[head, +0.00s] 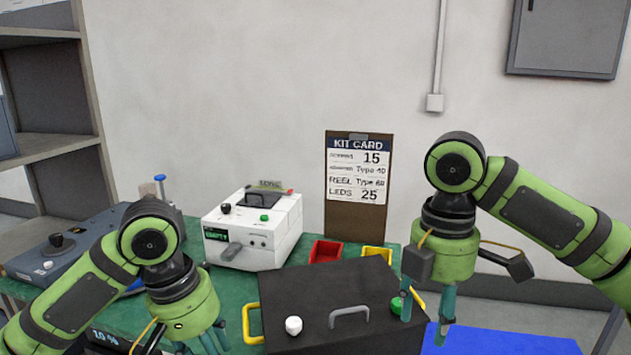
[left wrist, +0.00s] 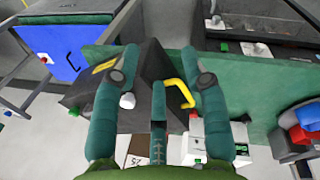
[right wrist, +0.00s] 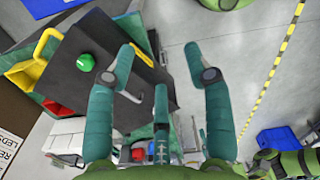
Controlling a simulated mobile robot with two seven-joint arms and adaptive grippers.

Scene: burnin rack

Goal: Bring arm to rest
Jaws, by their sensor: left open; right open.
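My right gripper (head: 428,312) is raised at the right of the head view, pointing down, its fingers apart and empty. It hangs over the right end of a dark grey box, near a green knob (head: 396,305). In the right wrist view its fingers (right wrist: 162,65) are spread with the box behind them. My left gripper (head: 203,345) is low at the left of the head view, partly cut off by the lower edge. In the left wrist view its fingers (left wrist: 160,70) are spread and empty, with the box and a yellow handle (left wrist: 180,92) behind them.
The dark box (head: 300,290) has yellow side handles and a grey top handle (head: 349,316). Behind it are a white tester (head: 252,236), a red bin (head: 325,251) and a yellow bin (head: 376,252) on a green bench. A kit card (head: 357,190) stands by the wall. Shelving (head: 50,110) is at left.

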